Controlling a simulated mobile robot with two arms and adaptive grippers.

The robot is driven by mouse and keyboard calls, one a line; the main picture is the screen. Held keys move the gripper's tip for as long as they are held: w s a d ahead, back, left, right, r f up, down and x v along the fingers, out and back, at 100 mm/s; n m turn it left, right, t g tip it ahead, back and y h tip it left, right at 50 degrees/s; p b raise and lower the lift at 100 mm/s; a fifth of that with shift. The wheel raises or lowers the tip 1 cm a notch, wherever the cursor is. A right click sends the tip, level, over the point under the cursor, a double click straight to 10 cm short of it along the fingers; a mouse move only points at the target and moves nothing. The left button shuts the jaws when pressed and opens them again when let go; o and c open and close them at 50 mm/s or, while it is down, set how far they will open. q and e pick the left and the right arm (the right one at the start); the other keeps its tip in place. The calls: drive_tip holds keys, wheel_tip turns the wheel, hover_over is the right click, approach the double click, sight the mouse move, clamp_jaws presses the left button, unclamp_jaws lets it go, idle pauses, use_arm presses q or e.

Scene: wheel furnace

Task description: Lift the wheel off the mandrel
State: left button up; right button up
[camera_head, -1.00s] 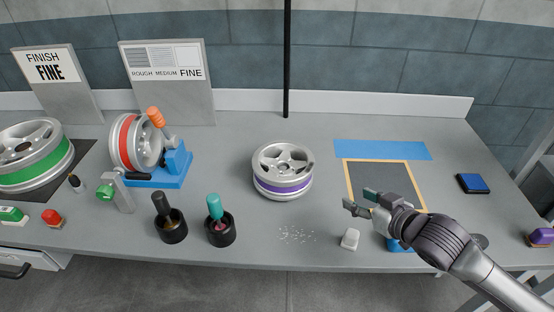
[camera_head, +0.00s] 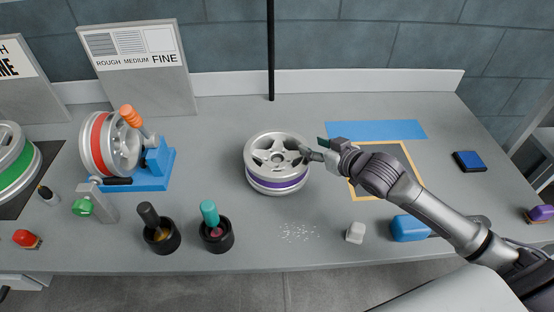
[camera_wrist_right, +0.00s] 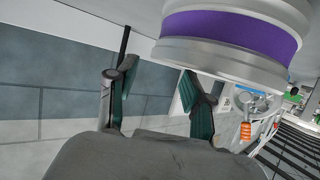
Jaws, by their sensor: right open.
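A silver wheel with a purple band (camera_head: 277,180) lies flat in the middle of the bench, its spoked face up; in the right wrist view the purple-banded wheel (camera_wrist_right: 232,30) fills the upper right. No mandrel shows under it; its underside is hidden. My right gripper (camera_head: 313,150) is at the right edge of this wheel, open and empty. In the right wrist view its two green-padded fingers (camera_wrist_right: 157,75) are spread, close to the wheel; contact is unclear. A red-banded wheel (camera_head: 98,145) stands upright on a blue stand (camera_head: 152,180) at left. My left gripper is not in view.
Two black cups (camera_head: 160,238) (camera_head: 215,237) with handled tools stand at front left. A white block (camera_head: 355,232) and a blue object (camera_head: 408,228) lie at front right. A green-banded wheel (camera_head: 15,170) is at far left. A thin black post (camera_head: 271,50) rises behind the purple-banded wheel.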

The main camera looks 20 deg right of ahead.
sight(303, 141)
drive_tip(key=shift+w+f, duration=0.1)
drive_tip(key=shift+w, duration=0.5)
drive_tip(key=x, duration=0.3)
drive_tip(key=shift+w+f+p, duration=0.15)
drive_tip(key=shift+w+p, duration=0.2)
drive_tip(key=shift+w+a+f, duration=0.15)
drive_tip(key=shift+w, duration=0.05)
drive_tip(key=shift+s, duration=0.1)
drive_tip(key=shift+c, duration=0.6)
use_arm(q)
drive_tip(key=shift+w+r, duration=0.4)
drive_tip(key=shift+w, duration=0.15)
use_arm(e)
clamp_jaws()
